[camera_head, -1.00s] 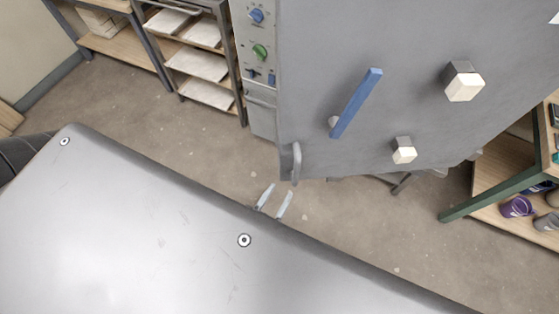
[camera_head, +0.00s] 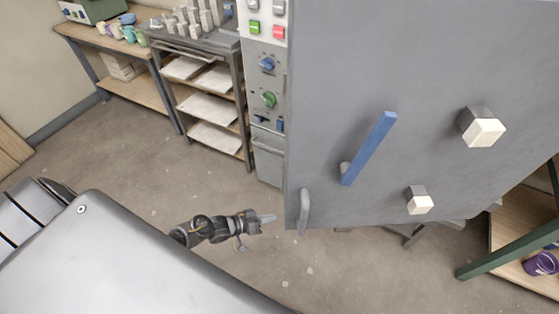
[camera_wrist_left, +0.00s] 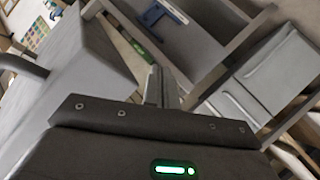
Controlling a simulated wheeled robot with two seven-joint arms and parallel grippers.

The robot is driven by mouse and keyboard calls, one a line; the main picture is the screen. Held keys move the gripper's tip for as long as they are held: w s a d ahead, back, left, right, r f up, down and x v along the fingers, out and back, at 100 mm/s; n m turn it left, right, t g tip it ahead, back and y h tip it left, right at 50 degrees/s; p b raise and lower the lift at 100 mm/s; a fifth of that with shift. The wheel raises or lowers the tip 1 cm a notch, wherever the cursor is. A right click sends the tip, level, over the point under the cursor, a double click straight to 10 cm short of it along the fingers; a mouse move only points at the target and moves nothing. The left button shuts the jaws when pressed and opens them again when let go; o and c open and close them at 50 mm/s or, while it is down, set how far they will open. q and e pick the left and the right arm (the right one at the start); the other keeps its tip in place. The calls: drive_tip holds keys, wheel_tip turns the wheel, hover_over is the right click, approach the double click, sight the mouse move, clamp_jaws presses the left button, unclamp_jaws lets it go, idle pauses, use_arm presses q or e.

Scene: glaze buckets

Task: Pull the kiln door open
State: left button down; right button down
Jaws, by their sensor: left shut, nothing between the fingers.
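The kiln door (camera_head: 440,70) is a large grey panel at the right of the head view. A blue lever (camera_head: 369,148) crosses it, and a grey pull handle (camera_head: 304,212) stands at its lower left edge. My left gripper (camera_head: 268,218) is shut and empty, just left of the pull handle and apart from it in the picture. In the left wrist view the shut fingers (camera_wrist_left: 160,86) point at open space beside a grey panel (camera_wrist_left: 85,75) with a curved handle (camera_wrist_left: 24,62), which looks like the door. My right gripper is out of view.
A control panel (camera_head: 267,90) with knobs and buttons adjoins the door's left side. Farther left are a rack (camera_head: 210,108) with white shelves and a wooden bench (camera_head: 140,85). A green-framed shelf (camera_head: 505,250) holds a purple bucket (camera_head: 541,264) at right. The floor between is clear.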

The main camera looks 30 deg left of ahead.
use_arm(q)
drive_tip(key=w+a+r+n+g+h+b, duration=0.1)
drive_tip(key=w+a+r+h, duration=0.1)
drive_tip(key=w+a+r, duration=0.3)
drive_tip(key=w+r+h+b, duration=0.1)
drive_tip(key=w+r+h, duration=0.2)
drive_tip(key=r, duration=0.5)
drive_tip(key=a+r+n+g+h+b, duration=0.1)
drive_tip(key=a+r+g+h, duration=0.15)
drive_tip(key=r, duration=0.55)
drive_tip(key=a+r+n+g+h+b, duration=0.1)
drive_tip(key=a+r+g, duration=0.25)
drive_tip(key=r, duration=0.45)
drive_tip(key=s+d+t+p, duration=0.1)
drive_tip(key=d+p, duration=0.5)
drive_tip(key=d, duration=0.5)
drive_tip(key=shift+d+f, duration=0.15)
drive_tip(key=shift+d, duration=0.25)
drive_tip(key=shift+s, duration=0.1)
